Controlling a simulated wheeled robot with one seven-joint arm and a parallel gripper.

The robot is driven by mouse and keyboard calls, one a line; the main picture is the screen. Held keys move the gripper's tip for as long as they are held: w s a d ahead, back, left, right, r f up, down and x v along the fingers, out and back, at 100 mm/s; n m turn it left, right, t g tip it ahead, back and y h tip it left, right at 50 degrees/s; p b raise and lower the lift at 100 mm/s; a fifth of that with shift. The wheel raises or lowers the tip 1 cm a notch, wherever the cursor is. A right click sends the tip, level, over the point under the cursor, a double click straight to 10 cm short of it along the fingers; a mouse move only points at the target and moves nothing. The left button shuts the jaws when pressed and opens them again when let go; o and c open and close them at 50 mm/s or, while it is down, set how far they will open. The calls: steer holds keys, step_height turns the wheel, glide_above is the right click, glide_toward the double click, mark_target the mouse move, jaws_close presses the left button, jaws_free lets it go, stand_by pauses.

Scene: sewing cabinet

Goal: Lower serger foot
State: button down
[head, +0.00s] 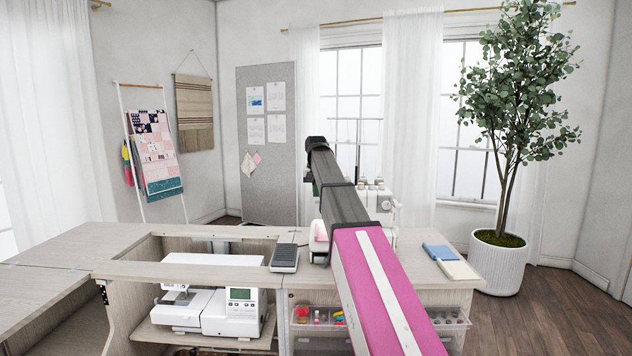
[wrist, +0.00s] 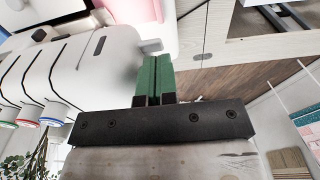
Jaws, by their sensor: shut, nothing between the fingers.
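The white serger (head: 382,203) stands on the cabinet top in the head view, largely hidden behind my arm. In the wrist view its white body (wrist: 85,70) fills the left side, tilted in the picture. A small pale tab (wrist: 151,46) juts from it beside the tips of my green fingers. It may be the foot lever, but I cannot tell for certain. My gripper (wrist: 155,62) is shut and empty, close to the serger's side; contact with the tab is unclear. The serger foot itself is not clearly visible. My arm hides most of the gripper in the head view.
A white sewing machine (head: 215,308) sits in the cabinet opening at left. A grey foot pedal (head: 285,258) lies on the top. Blue and cream folded cloths (head: 447,258) lie at right. Thread cones (wrist: 52,112) stand on the serger.

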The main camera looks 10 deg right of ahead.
steer(key=shift+s+f, duration=0.25)
steer(key=shift+f, duration=0.25)
steer(key=shift+s, duration=0.1)
steer(key=s+f+t, duration=0.1)
steer(key=t, duration=0.1)
steer(key=s+f+t, duration=0.1)
steer(key=t, duration=0.1)
steer(key=s+f+t+h, duration=0.1)
steer(key=f+t, duration=0.1)
steer(key=shift+a+f+t, duration=0.1)
steer(key=shift+a+t, duration=0.2)
steer(key=shift+t, duration=0.1)
steer(key=shift+w, duration=0.3)
steer(key=shift+r, duration=0.25)
steer(key=shift+r, duration=0.65)
